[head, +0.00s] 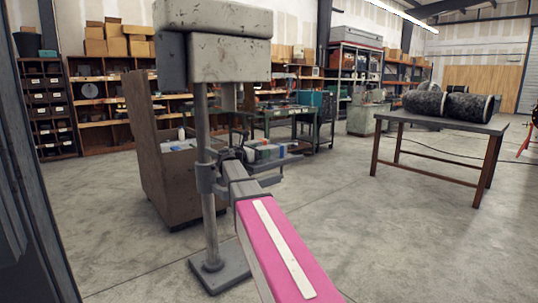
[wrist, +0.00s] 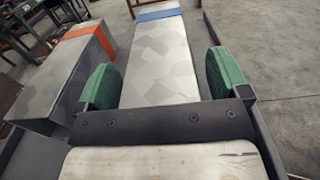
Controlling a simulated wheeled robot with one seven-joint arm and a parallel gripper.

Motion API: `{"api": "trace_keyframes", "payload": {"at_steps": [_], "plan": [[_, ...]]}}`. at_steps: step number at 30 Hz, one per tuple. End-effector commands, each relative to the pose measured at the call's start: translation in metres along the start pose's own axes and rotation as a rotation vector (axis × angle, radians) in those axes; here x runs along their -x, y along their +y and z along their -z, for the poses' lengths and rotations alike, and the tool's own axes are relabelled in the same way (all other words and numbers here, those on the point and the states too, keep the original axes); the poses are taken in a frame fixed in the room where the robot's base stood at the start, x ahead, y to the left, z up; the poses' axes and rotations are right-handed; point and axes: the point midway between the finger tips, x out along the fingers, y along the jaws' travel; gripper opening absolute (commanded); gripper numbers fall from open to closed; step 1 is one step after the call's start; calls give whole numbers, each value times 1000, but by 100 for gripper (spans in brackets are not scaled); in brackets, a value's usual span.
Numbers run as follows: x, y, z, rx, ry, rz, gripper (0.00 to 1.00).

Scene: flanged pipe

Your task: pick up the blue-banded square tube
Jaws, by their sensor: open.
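The blue-banded square tube (wrist: 158,58) is grey with patchy facets. In the wrist view it runs up the middle, with its blue band near the far end. My gripper (wrist: 160,78) is open, with one green pad on each side of this tube. The pads look apart from it, with a narrow gap on the right; its near end is hidden behind my gripper's dark crossbar. A second grey square tube with an orange band (wrist: 92,36) lies to the left, outside the left pad. In the head view these parts are small and mostly hidden near the drill press.
A drill press (head: 215,45) stands close to my gripper, its column and head beside and above. A table (head: 440,122) with dark cylinders stands at the right. Open concrete floor lies between.

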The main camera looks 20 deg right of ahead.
Motion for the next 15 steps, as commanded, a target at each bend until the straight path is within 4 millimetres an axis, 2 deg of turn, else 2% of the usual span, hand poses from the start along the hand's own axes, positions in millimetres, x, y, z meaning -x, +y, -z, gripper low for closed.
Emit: {"api": "trace_keyframes", "payload": {"at_steps": [5, 6, 8, 12, 15], "plan": [[0, 0, 0, 0, 0, -1, 94], [0, 0, 0, 0, 0, -1, 87], [0, 0, 0, 0, 0, -1, 68], [0, 0, 0, 0, 0, 0, 23], [0, 0, -1, 0, -2, 0, 23]]}}
